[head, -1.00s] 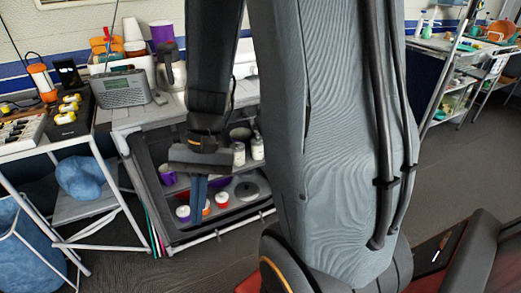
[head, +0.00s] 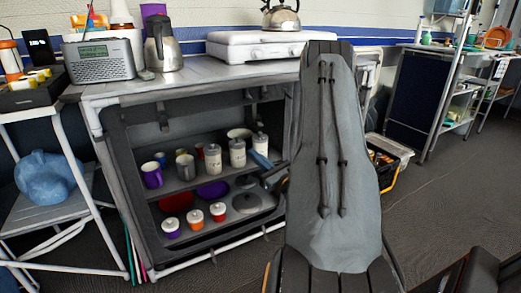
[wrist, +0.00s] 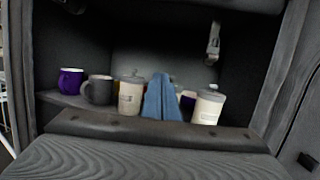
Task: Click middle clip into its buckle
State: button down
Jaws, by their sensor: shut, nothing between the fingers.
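An open-fronted dark cabinet (head: 118,185) has short straps or clips hanging inside its upper opening. One hangs at the left (head: 163,118) and another toward the right (head: 250,115). In the wrist view, a pale hanging clip (wrist: 213,42) shows at upper right. I cannot tell which is the middle clip, and no buckle is clearly recognizable. My gripper's blue fingers (wrist: 160,97) are closed together and empty, in front of the shelf jars and apart from the hanging clip. In the head view my gripper (head: 262,161) is at the cabinet's right side, partly hidden by my arm.
Purple and grey mugs (head: 152,175) and white canisters (head: 237,152) stand on the upper shelf. Lidded jars (head: 195,219) and a pan lid (head: 254,203) sit below. A radio (head: 100,60), kettle (head: 162,45) and white stove (head: 240,48) are on top.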

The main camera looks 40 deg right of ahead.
jog(key=s+d+f+m+h+b, duration=0.25)
jog(key=d+f+h, duration=0.2)
jog(key=d, duration=0.25)
jog(key=b, duration=0.3)
send_near(259, 122)
jog(key=shift+m+h, duration=0.35)
jog(key=shift+m, duration=0.1)
jog(key=shift+w+d+f, duration=0.1)
jog(key=shift+w+f, duration=0.1)
jog(key=shift+w, duration=0.65)
jog(key=shift+w+d+f, duration=0.1)
jog(key=shift+w+f, duration=0.1)
jog(key=shift+w, duration=0.65)
jog(key=shift+w+d+f, duration=0.1)
jog(key=shift+w+f, duration=0.05)
jog(key=shift+w, duration=0.65)
